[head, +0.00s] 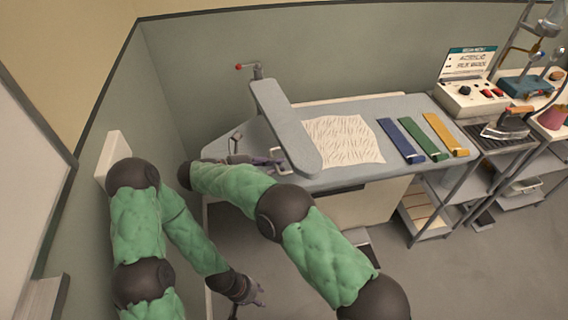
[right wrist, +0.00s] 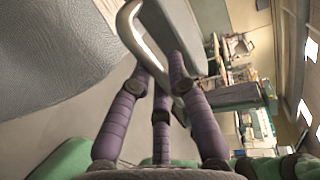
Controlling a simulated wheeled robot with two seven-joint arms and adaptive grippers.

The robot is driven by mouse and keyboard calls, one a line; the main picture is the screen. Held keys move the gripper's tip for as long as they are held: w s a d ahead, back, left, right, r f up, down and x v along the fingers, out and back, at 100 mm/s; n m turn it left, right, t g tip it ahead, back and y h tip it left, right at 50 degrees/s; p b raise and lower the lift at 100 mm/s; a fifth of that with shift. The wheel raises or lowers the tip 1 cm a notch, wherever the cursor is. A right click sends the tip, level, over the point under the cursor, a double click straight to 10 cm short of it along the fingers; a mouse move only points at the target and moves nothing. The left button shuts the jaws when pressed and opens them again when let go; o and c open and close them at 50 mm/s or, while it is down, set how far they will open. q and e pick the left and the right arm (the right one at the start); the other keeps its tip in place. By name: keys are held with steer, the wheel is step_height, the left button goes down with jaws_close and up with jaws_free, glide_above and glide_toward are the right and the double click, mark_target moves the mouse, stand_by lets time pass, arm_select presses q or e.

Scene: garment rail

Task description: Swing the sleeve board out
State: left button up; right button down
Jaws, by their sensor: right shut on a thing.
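The sleeve board (head: 283,125) is a long grey padded board with a rounded near end. It lies over the left part of the grey ironing table (head: 395,104), from a post at the back to the near edge. A pale metal handle (head: 279,153) sticks out from its left side near the rounded end. My right gripper (head: 268,161) is shut on this handle; the right wrist view shows the curved metal bar (right wrist: 133,28) between the purple fingers. My left gripper (head: 248,305) hangs low, empty, its fingers apart, clear of the table.
A red-knobbed lever (head: 239,67) stands at the post. A patterned cloth (head: 345,140) lies right of the board, then blue (head: 400,139), green (head: 425,139) and yellow (head: 446,134) strips. An iron (head: 507,126) stands further right. A wall is close on the left.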

steer(key=shift+a, duration=0.65)
steer(key=c, duration=1.1)
jaws_free()
steer(key=shift+c, duration=0.2)
